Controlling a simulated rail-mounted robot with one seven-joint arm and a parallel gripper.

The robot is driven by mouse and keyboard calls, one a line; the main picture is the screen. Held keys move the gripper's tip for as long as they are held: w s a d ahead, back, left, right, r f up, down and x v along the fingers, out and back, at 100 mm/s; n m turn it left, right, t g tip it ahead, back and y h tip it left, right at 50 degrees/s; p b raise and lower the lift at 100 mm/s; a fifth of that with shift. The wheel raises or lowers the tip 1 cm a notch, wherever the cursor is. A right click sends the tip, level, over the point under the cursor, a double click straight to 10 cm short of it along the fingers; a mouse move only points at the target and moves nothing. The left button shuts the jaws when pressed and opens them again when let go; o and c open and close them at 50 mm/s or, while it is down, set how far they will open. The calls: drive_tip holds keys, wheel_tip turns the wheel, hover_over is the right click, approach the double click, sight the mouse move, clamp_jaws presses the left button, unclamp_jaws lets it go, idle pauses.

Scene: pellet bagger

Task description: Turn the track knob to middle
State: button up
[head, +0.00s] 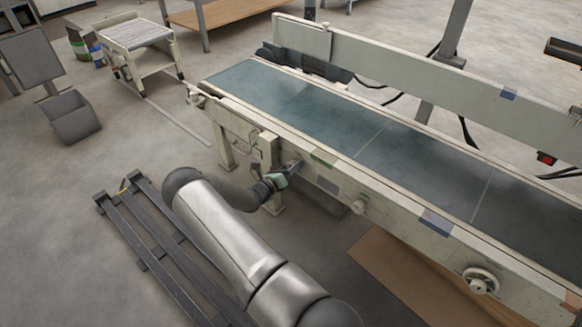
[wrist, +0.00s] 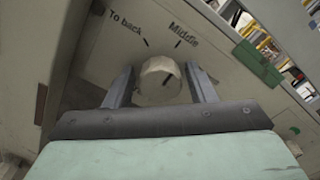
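The track knob (wrist: 158,84) is a pale round knob on the conveyor's side panel, near the middle of the wrist view. A short dark mark on its face slants up and to the right, roughly toward the Middle side. Printed above it are "To back" and "Middle", each with a tick line. My gripper (wrist: 162,85) is open, with one finger on each side of the knob and a gap visible at both sides. In the head view my gripper (head: 287,172) is at the conveyor's near side, and I cannot make out the track knob there.
The conveyor belt (head: 335,115) runs diagonally across the head view. Along its near side are another small knob (head: 360,207) and a handwheel (head: 481,280). A green patch (wrist: 258,64) is right of the track knob. A grey bin (head: 73,118) stands on the floor at left.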

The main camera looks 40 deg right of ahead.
drive_tip(key=shift+o, duration=0.2)
drive_tip(key=s+a+p, duration=0.3)
drive_tip(key=a+p, duration=0.1)
drive_tip(key=a, duration=1.3)
drive_tip(key=shift+s, duration=0.15)
drive_tip(key=s+a+r+m+g+y+p, duration=0.25)
drive_tip(key=r+m+p, duration=0.25)
drive_tip(key=r, duration=0.5)
drive_tip(key=s+a+r+m+g+y+p, duration=0.1)
drive_tip(key=s+r+m+g+y+p, duration=0.25)
drive_tip(key=r, duration=0.65)
drive_tip(key=s+a+r+m+g+y+p, duration=0.1)
drive_tip(key=s+a+r+m+y+p, duration=0.1)
drive_tip(key=s+r+m+p, duration=0.65)
drive_tip(key=s+a+r+m+t+y+p, duration=0.1)
drive_tip(key=s+a+r+m+y+p, duration=0.2)
drive_tip(key=r, duration=0.7)
drive_tip(key=s+a+r+m+t+y+p, duration=0.1)
drive_tip(key=s+a+r+m+y+p, duration=0.2)
drive_tip(key=r, duration=0.8)
drive_tip(key=s+a+r+m+t+y+p, duration=0.2)
drive_tip(key=s+a+r+m+y+p, duration=0.1)
drive_tip(key=r, duration=0.7)
drive_tip(key=s+a+m+p, duration=0.1)
drive_tip(key=s+a+p, duration=0.1)
drive_tip(key=s+a, duration=0.1)
drive_tip(key=shift+s+a+r+y, duration=0.15)
drive_tip(key=shift+s+a+y, duration=0.1)
drive_tip(key=shift+a+y, duration=0.25)
